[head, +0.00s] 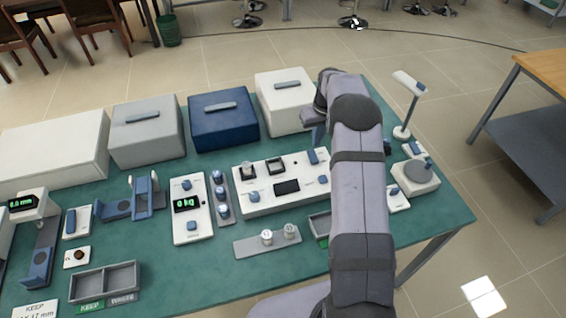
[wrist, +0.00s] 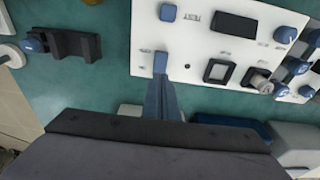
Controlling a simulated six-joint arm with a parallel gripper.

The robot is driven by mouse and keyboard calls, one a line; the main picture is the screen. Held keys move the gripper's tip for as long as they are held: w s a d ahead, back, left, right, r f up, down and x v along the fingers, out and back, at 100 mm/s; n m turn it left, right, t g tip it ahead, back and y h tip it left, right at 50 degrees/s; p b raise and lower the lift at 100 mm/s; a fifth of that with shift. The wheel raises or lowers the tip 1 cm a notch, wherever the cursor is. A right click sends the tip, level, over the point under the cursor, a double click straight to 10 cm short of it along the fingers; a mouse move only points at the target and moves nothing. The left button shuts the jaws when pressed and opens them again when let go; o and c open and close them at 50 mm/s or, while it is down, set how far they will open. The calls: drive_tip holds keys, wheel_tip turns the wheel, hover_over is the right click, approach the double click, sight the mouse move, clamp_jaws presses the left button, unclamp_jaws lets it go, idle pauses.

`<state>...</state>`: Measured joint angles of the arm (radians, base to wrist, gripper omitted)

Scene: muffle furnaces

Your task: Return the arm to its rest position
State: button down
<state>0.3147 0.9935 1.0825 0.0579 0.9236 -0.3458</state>
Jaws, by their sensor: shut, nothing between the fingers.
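My arm (head: 358,190) reaches up from the bottom of the head view, over the right part of the green table (head: 215,262). My gripper (wrist: 160,68) shows in the wrist view as narrow blue-grey fingers held together, with nothing between them. It points toward a white control panel (wrist: 225,75) with a blue knob, a dark display and sockets. The wide white panel (head: 262,202) lies left of my arm there. I cannot tell whether the fingertips touch the panel.
Box-shaped furnaces, including a blue one (head: 224,120) and a white one (head: 284,100), line the table's back. A small lamp-like stand (head: 408,108) and a round-plate device (head: 416,178) stand right of my arm. A grey rack (head: 267,242) and a divided tray (head: 104,282) lie in front.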

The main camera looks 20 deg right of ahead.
drive_tip(key=s+a+r, duration=0.8)
drive_tip(key=s+a, duration=0.3)
drive_tip(key=s, duration=0.2)
drive_tip(key=s+a+g, duration=0.1)
drive_tip(key=s+a, duration=0.2)
drive_tip(key=s, duration=0.7)
drive_tip(key=s+a, duration=0.3)
drive_tip(key=s, duration=0.8)
drive_tip(key=shift+f+g, duration=0.3)
drive_tip(key=shift+g, duration=0.1)
